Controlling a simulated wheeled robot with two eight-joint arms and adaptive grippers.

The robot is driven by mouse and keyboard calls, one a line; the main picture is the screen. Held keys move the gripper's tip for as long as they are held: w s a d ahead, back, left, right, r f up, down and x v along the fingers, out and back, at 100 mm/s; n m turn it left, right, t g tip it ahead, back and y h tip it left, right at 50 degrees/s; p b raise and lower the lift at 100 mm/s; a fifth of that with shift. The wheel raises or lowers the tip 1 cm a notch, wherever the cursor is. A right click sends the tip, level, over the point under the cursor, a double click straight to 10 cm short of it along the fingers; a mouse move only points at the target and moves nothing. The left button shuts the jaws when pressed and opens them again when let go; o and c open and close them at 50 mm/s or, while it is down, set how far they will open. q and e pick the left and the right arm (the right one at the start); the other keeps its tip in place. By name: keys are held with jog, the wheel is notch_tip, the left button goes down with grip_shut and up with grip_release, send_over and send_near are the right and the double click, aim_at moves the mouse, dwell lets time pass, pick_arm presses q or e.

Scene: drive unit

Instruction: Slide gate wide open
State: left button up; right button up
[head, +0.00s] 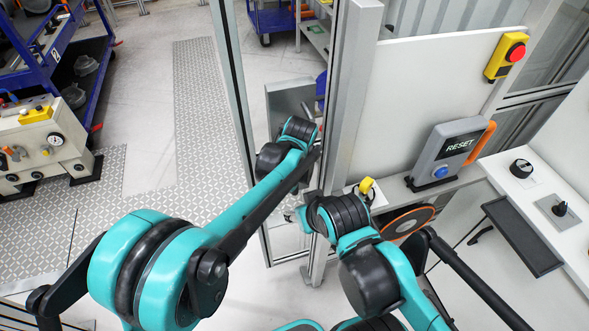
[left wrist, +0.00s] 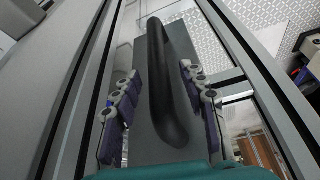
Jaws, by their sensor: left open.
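The gate (head: 247,165) is a clear panel in a slim metal frame, standing beside a thick grey post (head: 349,100) in the head view. A grey plate (head: 287,103) shows at it, partly behind my left arm. In the left wrist view a black bar handle (left wrist: 165,85) stands on the grey plate (left wrist: 130,100). My left gripper (left wrist: 160,108) is open, with one purple-padded finger on each side of the handle and gaps to both. In the head view its fingers are hidden. My right arm ends low by the post; its fingers cannot be made out.
A RESET box (head: 449,152) with an orange handle and a red emergency button (head: 515,52) are at the right. A white console (head: 545,185) with knobs stands beyond. Open floor (head: 195,130) with patterned plates lies left of the gate; a blue rack (head: 85,70) stands further left.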

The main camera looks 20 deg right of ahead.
pick_arm(q)
jog(key=v, duration=0.9)
jog(key=shift+r, duration=0.2)
jog(key=shift+s+a, duration=0.1)
jog(key=shift+a, duration=0.05)
jog(key=s+a+r+n+b, duration=0.1)
jog(key=s+a+r+b, duration=0.1)
jog(key=a, duration=1.9)
jog(key=s+a+f+t, duration=0.1)
jog(key=s+a+f, duration=0.1)
jog(key=s+a, duration=0.2)
jog(key=s+a+f+n+t+b, duration=0.1)
jog(key=s+a+f, duration=0.2)
jog(key=a, duration=0.5)
jog(key=s+a+f+n+y+b, duration=0.1)
jog(key=s+a+f, duration=0.2)
jog(key=s+a, duration=0.3)
jog(key=shift+a+t, duration=0.4)
jog(key=shift+a, duration=0.05)
jog(key=shift+f, duration=0.15)
